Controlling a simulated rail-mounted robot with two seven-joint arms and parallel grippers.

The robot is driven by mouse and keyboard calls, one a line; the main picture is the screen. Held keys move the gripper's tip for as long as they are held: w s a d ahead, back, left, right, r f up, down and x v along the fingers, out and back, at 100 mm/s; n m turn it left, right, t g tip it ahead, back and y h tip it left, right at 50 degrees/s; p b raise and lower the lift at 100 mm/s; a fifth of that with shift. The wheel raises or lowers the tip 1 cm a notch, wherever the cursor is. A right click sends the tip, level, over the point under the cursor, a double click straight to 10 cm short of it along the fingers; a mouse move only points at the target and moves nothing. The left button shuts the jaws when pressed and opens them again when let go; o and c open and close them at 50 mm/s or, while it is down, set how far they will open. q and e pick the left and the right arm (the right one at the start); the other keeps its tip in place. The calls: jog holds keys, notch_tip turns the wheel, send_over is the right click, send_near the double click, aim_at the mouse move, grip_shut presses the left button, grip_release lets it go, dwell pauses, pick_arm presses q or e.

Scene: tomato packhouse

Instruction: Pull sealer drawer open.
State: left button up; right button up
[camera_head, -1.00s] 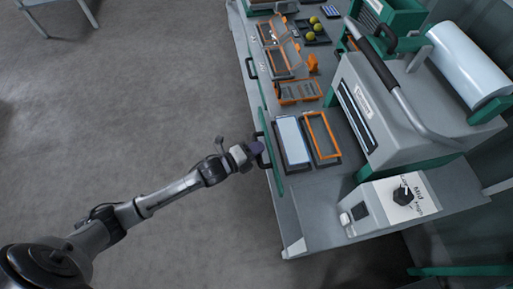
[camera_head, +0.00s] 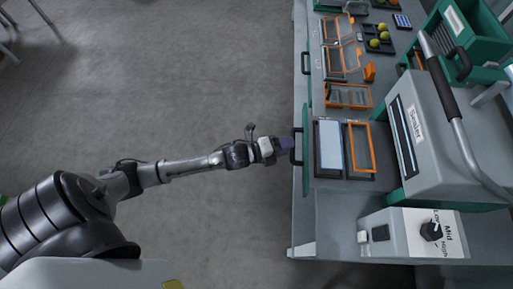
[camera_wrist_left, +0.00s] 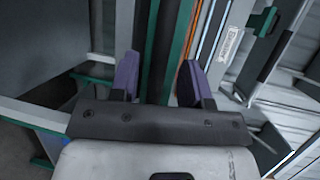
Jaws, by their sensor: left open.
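The sealer (camera_head: 432,150) is a grey machine with a dark handle bar at the right of the head view. Its drawer (camera_head: 307,165) has a green front and a black handle (camera_head: 296,146) on the left side. The drawer holds a white pad and an orange frame. My left gripper (camera_head: 284,148) is at the handle, its purple fingers pointing right at it. In the left wrist view my gripper (camera_wrist_left: 158,85) is open, with the dark handle and green front showing between its fingers. I cannot tell whether the fingers touch the handle. My right gripper is not in view.
A control box (camera_head: 410,234) with a black knob stands at the bench's near end. Orange-framed trays (camera_head: 345,96) and yellow-green tomatoes (camera_head: 380,38) lie farther back. A green crate (camera_head: 470,40) is at the back right. The grey floor (camera_head: 190,90) left of the bench is clear.

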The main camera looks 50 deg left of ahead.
pick_arm(q)
jog(key=p+v, duration=0.1)
jog(key=v, duration=1)
jog(key=shift+s+r, duration=0.1)
dwell(0.4)
jog(key=s+a+f+n+g+y, duration=0.55)
jog(key=n+g+y, duration=0.2)
jog(key=n, duration=0.65)
jog(key=s+d+r+n+g, duration=0.2)
jog(key=s+d+n+g, duration=0.2)
jog(key=s+d+n, duration=0.55)
notch_tip(320, 180, up, 32)
jog(key=s+m+p, duration=0.1)
jog(key=p, duration=3.1)
jog(key=shift+s+d+m+h+p, duration=0.2)
jog(key=shift+d+m+h+p, duration=0.15)
jog(key=shift+d+h, duration=0.15)
